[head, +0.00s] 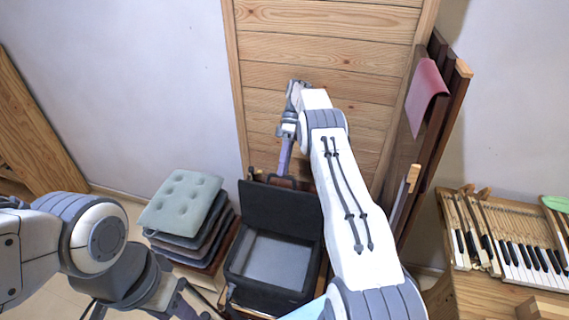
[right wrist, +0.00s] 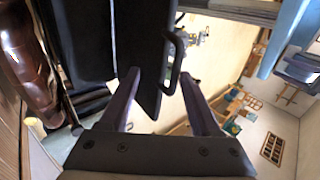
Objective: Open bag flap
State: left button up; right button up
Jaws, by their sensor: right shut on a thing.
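The black bag (head: 232,265) stands at the lower middle of the head view. Its grey inside shows, and its black flap (head: 280,208) is raised along the far side. My right gripper (head: 285,172) reaches down behind the flap's top edge. In the right wrist view, the dark flap (right wrist: 148,60), with a black handle (right wrist: 176,62), lies between my two fingers (right wrist: 161,98), and the gripper is shut on it. The exact contact is partly hidden. My left gripper (head: 188,302) is low in the head view, cut off by the bottom edge; its jaws are unclear.
A stack of cushions (head: 182,202) stands close to the left of the bag. A wooden panel (head: 325,50) rises behind. Dark boards (head: 415,150) lean at the right, and a piano keyboard (head: 510,250) lies on a wooden bench further right.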

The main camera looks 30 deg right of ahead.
jog(key=shift+f, duration=0.65)
jog(key=shift+w+r, duration=0.1)
jog(key=shift+r, duration=0.05)
jog(key=s+d+r+b, duration=0.3)
jog(key=s+d+r, duration=0.4)
jog(key=s+r, duration=0.2)
jog(key=shift+s+r+b, duration=0.2)
jog(key=shift+r+b, duration=0.1)
jog(key=shift+r, duration=0.55)
